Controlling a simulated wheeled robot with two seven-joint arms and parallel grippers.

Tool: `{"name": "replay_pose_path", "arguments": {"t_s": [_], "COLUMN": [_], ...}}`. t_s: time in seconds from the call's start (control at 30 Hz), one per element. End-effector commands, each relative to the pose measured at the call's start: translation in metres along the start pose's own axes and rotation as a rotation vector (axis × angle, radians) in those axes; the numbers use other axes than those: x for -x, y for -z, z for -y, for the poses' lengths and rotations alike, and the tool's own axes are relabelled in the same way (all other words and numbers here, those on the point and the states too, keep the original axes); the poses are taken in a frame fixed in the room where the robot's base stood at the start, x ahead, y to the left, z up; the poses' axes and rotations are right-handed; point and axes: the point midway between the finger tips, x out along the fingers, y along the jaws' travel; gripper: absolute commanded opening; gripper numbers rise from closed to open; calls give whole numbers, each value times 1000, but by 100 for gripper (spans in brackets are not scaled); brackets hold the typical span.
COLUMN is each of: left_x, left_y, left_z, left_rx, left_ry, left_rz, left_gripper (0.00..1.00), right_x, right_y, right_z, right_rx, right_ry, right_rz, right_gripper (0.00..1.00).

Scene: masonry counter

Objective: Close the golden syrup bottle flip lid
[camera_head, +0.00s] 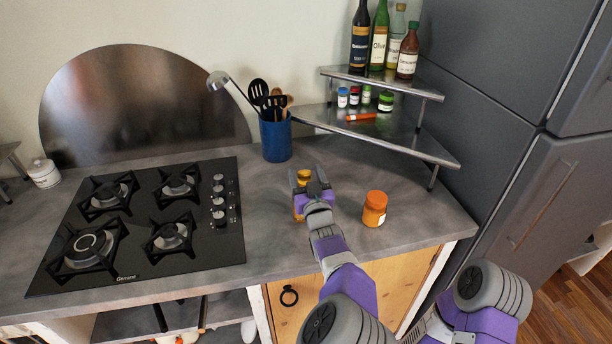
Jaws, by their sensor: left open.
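The golden syrup bottle (299,207) stands on the grey counter to the right of the stove, amber with a yellow top (303,175). My left gripper (313,188) is open at the bottle and covers much of it from the front. I cannot tell whether the fingers touch the bottle. The flip lid is too small and too hidden to tell its angle. My right arm shows at the bottom right, but its gripper is out of view.
An orange jar (375,209) stands close to the right of my left gripper. A blue utensil pot (276,138) is behind. A corner shelf (420,142) with bottles and small jars stands at the back right. The black stove (150,258) is at left.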

Motion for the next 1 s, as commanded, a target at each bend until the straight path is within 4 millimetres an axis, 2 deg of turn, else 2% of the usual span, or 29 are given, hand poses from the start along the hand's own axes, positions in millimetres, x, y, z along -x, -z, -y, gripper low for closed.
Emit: {"name": "replay_pose_path", "arguments": {"t_s": [0.17, 0.4, 0.5, 0.87, 1.0], "left_x": [18, 58, 68, 75, 74], "left_y": [1, 1, 1, 0, -4], "left_z": [-1, -1, 0, 0, 2], "left_rx": [2, 2, 2, 1, -3], "left_ry": [-1, -2, -1, 0, 1], "left_rz": [2, 1, 0, 0, 9], "left_gripper": [66, 66, 66, 66, 44], "right_x": [2, 5, 6, 6, 6], "right_y": [0, 0, 0, 0, 0], "right_z": [1, 2, 2, 2, 2], "right_rx": [0, 0, 0, 0, 0], "right_ry": [0, 0, 0, 0, 0], "right_rz": [0, 0, 0, 0, 0], "right_gripper": [100, 100, 100, 100, 100]}}
